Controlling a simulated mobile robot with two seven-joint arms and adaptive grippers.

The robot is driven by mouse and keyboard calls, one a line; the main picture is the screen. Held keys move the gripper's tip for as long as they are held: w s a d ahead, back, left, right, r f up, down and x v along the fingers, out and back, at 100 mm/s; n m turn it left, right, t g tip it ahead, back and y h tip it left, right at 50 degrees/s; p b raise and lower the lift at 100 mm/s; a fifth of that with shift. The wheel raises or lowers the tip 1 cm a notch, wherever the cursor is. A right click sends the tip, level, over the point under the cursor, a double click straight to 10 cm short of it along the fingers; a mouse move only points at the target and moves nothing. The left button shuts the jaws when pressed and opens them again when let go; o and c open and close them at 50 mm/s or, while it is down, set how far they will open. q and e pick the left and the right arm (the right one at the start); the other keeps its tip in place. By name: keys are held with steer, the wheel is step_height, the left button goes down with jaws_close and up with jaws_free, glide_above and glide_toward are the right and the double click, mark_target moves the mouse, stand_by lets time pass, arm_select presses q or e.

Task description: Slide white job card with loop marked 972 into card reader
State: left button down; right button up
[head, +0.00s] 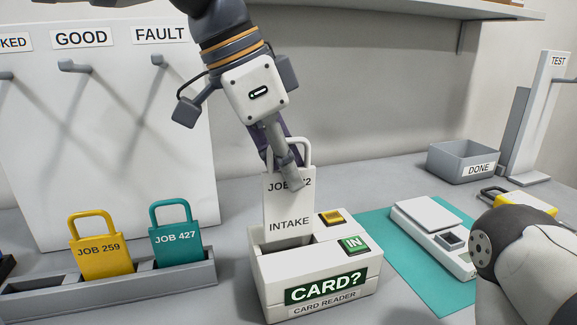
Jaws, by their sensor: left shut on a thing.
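The white job card (288,208) with a loop stands upright at the card reader (315,275). It reads "INTAKE" and "JOB", with a finger covering part of its number; a final 2 shows. My left gripper (284,165) comes down from above and is shut on the card at its loop and top edge. The card's lower edge is at or inside the reader's slot; how deep I cannot tell. The reader's display (326,288) reads "CARD?". It has a green "IN" button (354,245) and a yellow button (331,217). My right gripper is out of view.
A grey rack (115,288) at left holds a yellow JOB 259 card (99,253) and a teal JOB 427 card (175,245). A scale (425,219) sits on a teal mat (385,243). A grey DONE bin (462,160) stands behind. My arm part fills the lower right.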

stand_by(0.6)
arm_select(q)
steer(key=shift+f, duration=2.65)
steer(key=c, duration=1.7)
jaws_free()
steer(key=v, duration=1.2)
